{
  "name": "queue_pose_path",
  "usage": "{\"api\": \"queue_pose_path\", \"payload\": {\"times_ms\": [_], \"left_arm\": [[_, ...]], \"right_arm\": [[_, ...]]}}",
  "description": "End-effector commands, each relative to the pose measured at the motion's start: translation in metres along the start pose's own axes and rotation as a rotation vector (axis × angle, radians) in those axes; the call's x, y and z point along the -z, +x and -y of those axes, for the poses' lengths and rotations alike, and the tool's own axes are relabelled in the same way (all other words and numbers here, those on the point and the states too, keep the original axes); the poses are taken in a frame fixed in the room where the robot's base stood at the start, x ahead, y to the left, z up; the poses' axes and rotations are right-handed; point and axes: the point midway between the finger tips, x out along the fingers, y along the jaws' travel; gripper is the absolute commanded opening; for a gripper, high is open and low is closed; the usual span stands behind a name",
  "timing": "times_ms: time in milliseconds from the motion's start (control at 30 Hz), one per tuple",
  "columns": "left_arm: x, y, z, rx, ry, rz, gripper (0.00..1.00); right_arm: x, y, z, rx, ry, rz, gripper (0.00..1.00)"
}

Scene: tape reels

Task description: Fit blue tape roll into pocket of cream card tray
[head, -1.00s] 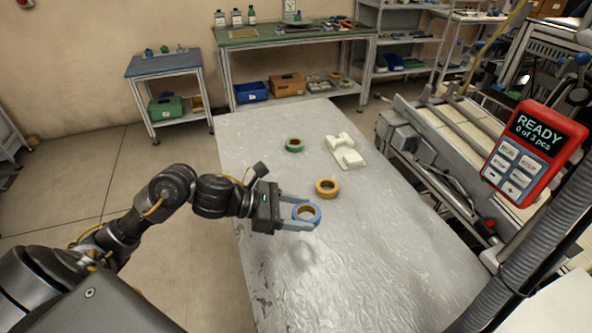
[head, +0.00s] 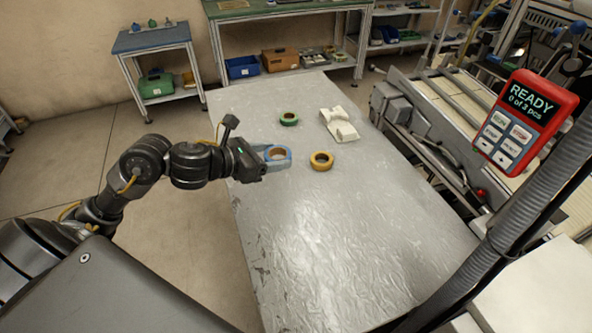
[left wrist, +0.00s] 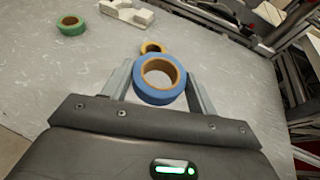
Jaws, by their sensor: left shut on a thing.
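The blue tape roll (head: 277,153) is held between the fingers of my left gripper (head: 278,157), near the left edge of the table. In the left wrist view the blue roll (left wrist: 160,92) sits between the two fingers with its hole facing the camera. The cream card tray (head: 340,125) lies farther back and to the right on the table; it also shows at the top of the left wrist view (left wrist: 127,11). Its pockets are too small to make out clearly. My right gripper is not in view.
A yellow tape roll (head: 321,161) lies just right of the held roll. A green tape roll (head: 289,119) lies behind it, left of the tray. The front of the silvery table (head: 350,240) is clear. A red pendant reading READY (head: 525,117) hangs at the right.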

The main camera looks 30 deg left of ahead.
Motion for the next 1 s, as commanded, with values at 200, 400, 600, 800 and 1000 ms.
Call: {"api": "queue_pose_path", "payload": {"times_ms": [200,400,600,800,1000], "left_arm": [[0.008,0.056,-0.017,0.001,-0.011,0.001,0.36],[0.027,0.089,-0.026,0.001,-0.005,0.0,0.36],[0.032,0.1,-0.029,-0.001,0.001,0.001,0.36],[0.041,0.11,-0.03,0.002,-0.005,-0.001,0.36],[0.063,0.117,-0.03,0.0,-0.003,0.0,0.36]], "right_arm": [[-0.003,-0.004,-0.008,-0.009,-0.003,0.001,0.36],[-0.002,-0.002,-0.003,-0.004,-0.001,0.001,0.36],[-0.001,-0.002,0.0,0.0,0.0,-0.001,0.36],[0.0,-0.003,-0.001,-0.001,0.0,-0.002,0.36],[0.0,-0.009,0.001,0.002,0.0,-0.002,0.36]]}}
